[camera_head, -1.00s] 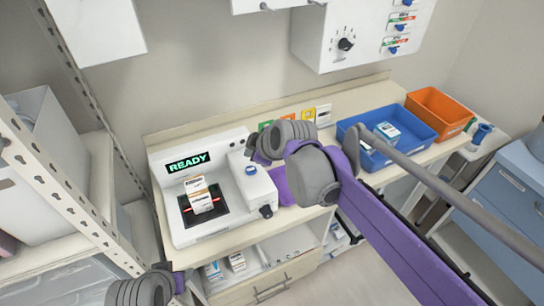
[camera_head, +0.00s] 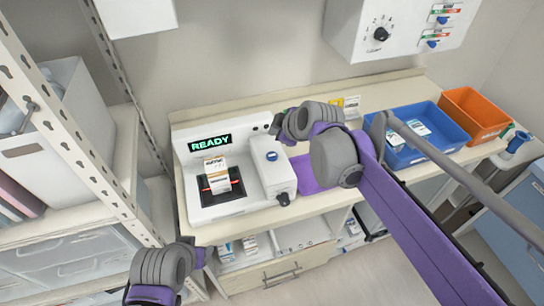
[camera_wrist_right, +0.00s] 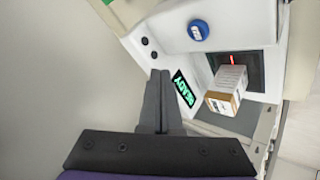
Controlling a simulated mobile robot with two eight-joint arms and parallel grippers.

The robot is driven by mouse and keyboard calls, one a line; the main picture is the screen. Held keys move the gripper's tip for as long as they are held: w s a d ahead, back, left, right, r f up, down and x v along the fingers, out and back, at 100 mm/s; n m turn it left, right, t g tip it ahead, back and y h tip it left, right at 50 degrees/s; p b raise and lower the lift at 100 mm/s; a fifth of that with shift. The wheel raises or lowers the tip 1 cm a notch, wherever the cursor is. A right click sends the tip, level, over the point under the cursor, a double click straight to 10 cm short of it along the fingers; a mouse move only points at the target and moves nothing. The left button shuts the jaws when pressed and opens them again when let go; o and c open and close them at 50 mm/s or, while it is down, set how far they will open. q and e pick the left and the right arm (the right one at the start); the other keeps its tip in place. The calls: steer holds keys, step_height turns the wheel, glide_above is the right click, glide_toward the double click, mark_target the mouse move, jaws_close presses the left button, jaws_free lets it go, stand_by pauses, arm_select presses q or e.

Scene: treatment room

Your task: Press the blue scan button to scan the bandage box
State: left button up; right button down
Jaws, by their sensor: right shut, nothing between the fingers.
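The white scanner (camera_head: 225,208) stands on the counter, with a green READY display (camera_head: 209,143) at its back left. The blue scan button (camera_head: 272,156) sits on the raised block at its right; it also shows in the right wrist view (camera_wrist_right: 198,31). The white and orange bandage box (camera_head: 217,174) stands on the dark scan window, a red line beside it; it also shows in the right wrist view (camera_wrist_right: 228,88). My right gripper (camera_wrist_right: 160,73) is shut and empty, apart from the button.
A blue bin (camera_head: 432,153) with boxes and an orange bin (camera_head: 477,109) stand at the right of the counter. A purple pad (camera_head: 310,174) lies beside the scanner. A wall cabinet (camera_head: 398,25) hangs above. A perforated rack post (camera_head: 70,140) stands at left.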

steer(key=b, duration=0.3)
glide_above(275, 158)
step_height(275, 158, down, 5)
steer(key=shift+f, duration=0.2)
arm_select(q)
steer(key=shift+s+f, duration=0.35)
steer(key=shift+f, duration=0.5)
steer(key=shift+s+f, duration=0.3)
steer(key=shift+f, duration=0.55)
steer(key=shift+s+f, duration=0.35)
steer(key=shift+f, duration=0.5)
arm_select(e)
steer(key=shift+w+f, duration=0.15)
steer(key=shift+f, duration=0.5)
arm_select(q)
steer(key=shift+s+f, duration=0.1)
steer(key=shift+f, duration=0.05)
arm_select(e)
steer(key=shift+f, duration=0.35)
